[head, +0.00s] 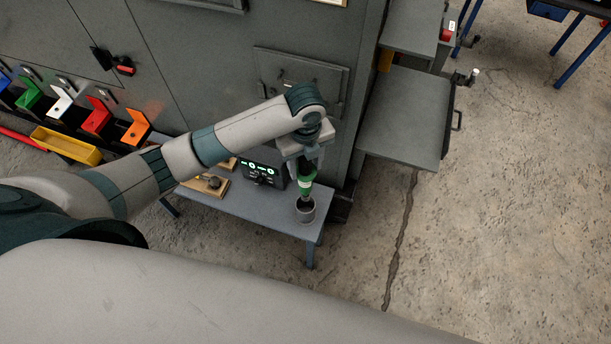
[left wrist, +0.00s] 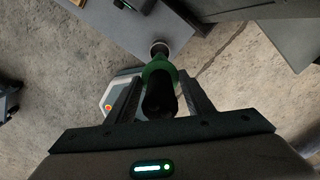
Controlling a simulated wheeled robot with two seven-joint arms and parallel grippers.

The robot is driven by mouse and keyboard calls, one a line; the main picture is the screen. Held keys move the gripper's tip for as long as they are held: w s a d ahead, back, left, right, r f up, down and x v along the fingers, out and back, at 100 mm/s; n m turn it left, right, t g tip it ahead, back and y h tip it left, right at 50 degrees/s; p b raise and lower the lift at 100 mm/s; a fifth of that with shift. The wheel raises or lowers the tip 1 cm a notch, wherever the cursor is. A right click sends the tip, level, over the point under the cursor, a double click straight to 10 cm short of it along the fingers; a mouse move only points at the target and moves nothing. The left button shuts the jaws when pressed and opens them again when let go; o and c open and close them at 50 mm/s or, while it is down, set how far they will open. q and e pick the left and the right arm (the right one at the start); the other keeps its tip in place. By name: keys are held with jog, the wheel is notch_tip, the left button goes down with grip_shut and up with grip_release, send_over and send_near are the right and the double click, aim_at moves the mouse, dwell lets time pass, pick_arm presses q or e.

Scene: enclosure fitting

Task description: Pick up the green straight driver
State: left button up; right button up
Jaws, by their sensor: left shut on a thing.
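The green straight driver (head: 306,183) is upright in the head view, green with a black upper part. My left gripper (head: 305,162) is above the small table and shut on the driver's upper part. In the left wrist view the driver (left wrist: 160,82) sits between the two fingers of my left gripper (left wrist: 152,98). Its lower end points toward a round grey cup (head: 305,211) at the table's right end. I cannot tell whether the tip is still inside the cup. My right gripper is not in view.
The small grey table (head: 262,208) also holds a black device with green displays (head: 262,170) and a wooden block (head: 207,184). A grey cabinet (head: 210,60) stands behind it. A yellow bin (head: 66,145) is at the left.

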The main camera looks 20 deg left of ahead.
pick_arm(q)
jog(key=shift+r, duration=2.4)
jog(key=shift+r+p, duration=1.35)
jog(key=shift+p, duration=0.5)
